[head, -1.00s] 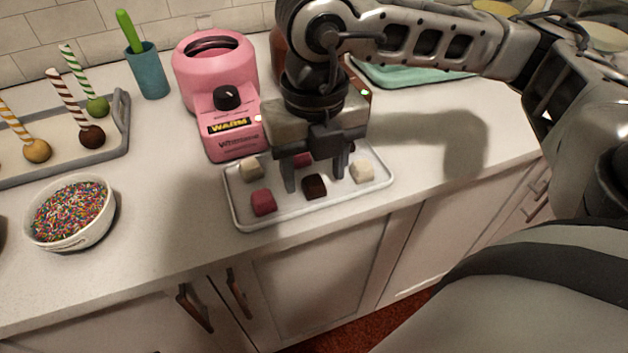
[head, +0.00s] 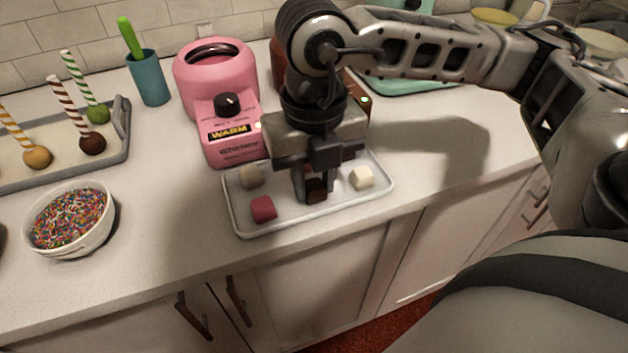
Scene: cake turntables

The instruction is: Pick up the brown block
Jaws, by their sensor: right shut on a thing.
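The dark brown block (head: 317,191) is at the middle of the white tray (head: 290,221). My right gripper (head: 314,189) points down over the tray, and its fingers are shut on the brown block. I cannot tell whether the block is still touching the tray. My left gripper is not in view.
A pink melting pot (head: 222,95) stands behind. A sprinkle bowl (head: 70,222) and cake-pop tray (head: 125,125) are left.

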